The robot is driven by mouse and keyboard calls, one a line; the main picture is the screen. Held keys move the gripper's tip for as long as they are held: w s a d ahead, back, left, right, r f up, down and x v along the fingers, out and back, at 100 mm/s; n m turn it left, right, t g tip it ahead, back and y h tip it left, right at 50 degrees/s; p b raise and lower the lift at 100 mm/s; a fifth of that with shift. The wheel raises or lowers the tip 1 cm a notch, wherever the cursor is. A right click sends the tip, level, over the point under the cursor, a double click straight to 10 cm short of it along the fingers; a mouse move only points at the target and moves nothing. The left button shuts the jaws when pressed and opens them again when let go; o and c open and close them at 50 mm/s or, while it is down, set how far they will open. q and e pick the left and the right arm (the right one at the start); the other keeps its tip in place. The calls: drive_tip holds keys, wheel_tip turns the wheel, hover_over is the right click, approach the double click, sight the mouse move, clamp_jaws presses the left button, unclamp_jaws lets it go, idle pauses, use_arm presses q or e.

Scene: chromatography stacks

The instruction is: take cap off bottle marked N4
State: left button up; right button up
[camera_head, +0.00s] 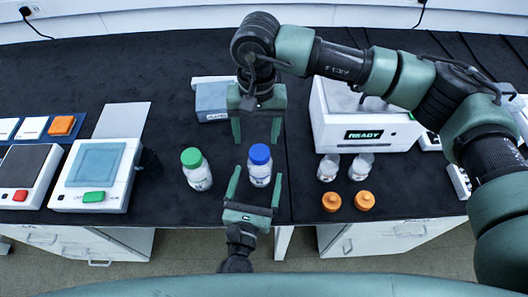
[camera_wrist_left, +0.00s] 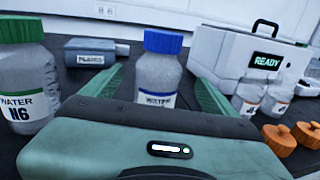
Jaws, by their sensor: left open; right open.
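A clear bottle with a blue cap (camera_head: 260,154) stands upright on the black bench. It also shows in the left wrist view (camera_wrist_left: 160,85), its lower label hidden by my gripper, so I cannot read its mark. A green-capped bottle (camera_head: 195,168) stands to its left; the left wrist view reads WATER N6 on it (camera_wrist_left: 25,85). My left gripper (camera_head: 257,180) is open, its fingers reaching from the front to either side of the blue-capped bottle, with no visible grip. My right gripper (camera_head: 256,136) is open and empty, pointing down just behind the blue cap.
A grey-blue box (camera_head: 211,100) sits behind. White devices (camera_head: 97,175) stand at left.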

sight(257, 174)
use_arm(q)
drive_tip(key=shift+w+f, duration=0.15)
drive_tip(key=shift+w, duration=0.4)
drive_tip(key=shift+w+d+r, duration=0.1)
drive_tip(key=shift+w+r, duration=0.1)
drive_tip(key=shift+w, duration=0.3)
drive_tip(key=shift+w+d+r, duration=0.1)
drive_tip(key=shift+w+r, duration=0.1)
drive_tip(key=shift+w, duration=0.25)
drive_tip(key=x, duration=0.4)
drive_tip(key=shift+w+f, duration=0.15)
drive_tip(key=shift+w, duration=0.25)
drive_tip(key=shift+s, duration=0.1)
clamp_jaws()
